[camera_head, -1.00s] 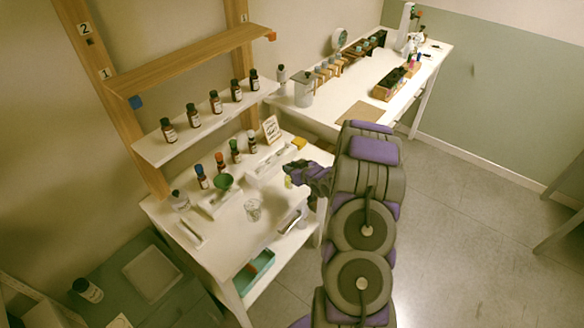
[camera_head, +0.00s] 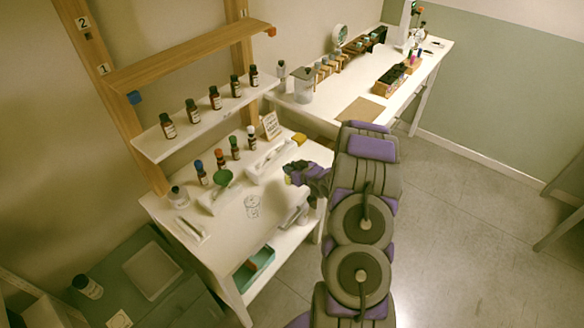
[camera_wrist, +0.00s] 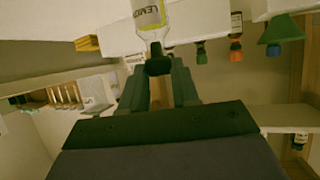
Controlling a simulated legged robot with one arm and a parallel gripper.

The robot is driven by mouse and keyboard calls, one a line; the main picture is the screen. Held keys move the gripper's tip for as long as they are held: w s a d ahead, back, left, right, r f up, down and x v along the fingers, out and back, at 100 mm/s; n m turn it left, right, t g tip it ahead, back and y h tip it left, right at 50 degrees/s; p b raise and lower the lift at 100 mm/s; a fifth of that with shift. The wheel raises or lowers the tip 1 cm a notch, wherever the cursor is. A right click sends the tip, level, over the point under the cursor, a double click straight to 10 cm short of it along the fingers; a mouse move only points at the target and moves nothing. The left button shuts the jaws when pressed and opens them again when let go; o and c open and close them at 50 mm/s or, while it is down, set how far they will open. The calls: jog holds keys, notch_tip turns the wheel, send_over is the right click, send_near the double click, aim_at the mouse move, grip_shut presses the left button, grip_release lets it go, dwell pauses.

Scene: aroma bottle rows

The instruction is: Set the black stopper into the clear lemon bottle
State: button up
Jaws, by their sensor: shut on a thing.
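My gripper (camera_head: 292,170) is over the right edge of the white table in the head view. In the wrist view, which looks upside down, its fingers (camera_wrist: 158,80) are shut on the black stopper (camera_wrist: 158,63). The clear lemon bottle (camera_wrist: 150,18), with a pale yellow label, lies straight beyond the stopper. Its narrow neck meets the stopper in the picture. I cannot tell whether the stopper sits inside the neck or only in front of it. In the head view the gripper largely hides both.
Small bottles with blue, orange, green and white caps stand at the back of the table (camera_head: 225,235), near a green funnel (camera_head: 223,177). A clear glass (camera_head: 252,205) stands in the middle. Dark bottles line the white shelf (camera_head: 200,128) above. A second white table is behind.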

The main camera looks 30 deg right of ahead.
jog(key=o, duration=1.1)
jog(key=shift+s, duration=0.1)
jog(key=p+v, duration=0.2)
jog(key=v, duration=1.5)
jog(key=shift+d, duration=0.1)
